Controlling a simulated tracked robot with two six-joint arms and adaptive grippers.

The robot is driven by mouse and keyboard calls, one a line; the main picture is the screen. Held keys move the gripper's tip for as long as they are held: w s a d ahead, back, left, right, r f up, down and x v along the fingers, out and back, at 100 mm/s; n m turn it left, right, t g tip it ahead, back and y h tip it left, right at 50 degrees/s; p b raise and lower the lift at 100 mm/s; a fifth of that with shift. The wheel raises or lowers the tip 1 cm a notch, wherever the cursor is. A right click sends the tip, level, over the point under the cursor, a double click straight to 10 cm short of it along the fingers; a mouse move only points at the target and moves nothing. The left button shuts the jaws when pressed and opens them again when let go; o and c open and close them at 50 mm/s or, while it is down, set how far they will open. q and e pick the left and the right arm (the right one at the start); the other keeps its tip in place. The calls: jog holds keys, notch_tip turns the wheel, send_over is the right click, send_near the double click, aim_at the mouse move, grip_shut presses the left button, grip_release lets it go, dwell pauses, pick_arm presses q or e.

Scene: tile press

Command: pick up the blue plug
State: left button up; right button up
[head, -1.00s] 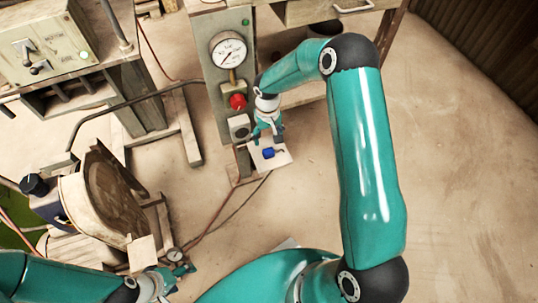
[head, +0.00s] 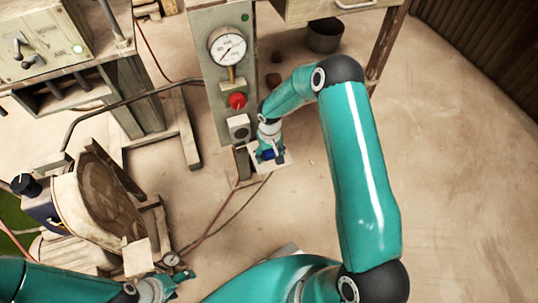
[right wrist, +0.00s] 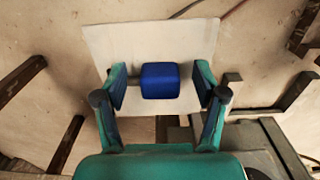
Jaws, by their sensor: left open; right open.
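My right gripper (right wrist: 160,90) is open, with one finger on each side of the plug and a gap on both sides. In the head view the plug (head: 267,154) shows partly, mostly covered by my right gripper (head: 271,156). My left gripper (head: 184,278) is open and empty at the lower left, far from the plug.
A grey-green post carries a gauge (head: 228,47), a red knob (head: 237,101) and a pale socket box (head: 239,126) just behind the plate. A round wooden drum (head: 108,203) stands at the left. Hoses cross the floor. The floor at the right is open.

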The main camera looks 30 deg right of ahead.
jog(key=shift+c, duration=0.2)
jog(key=c, duration=1.2)
jog(key=shift+r, duration=0.1)
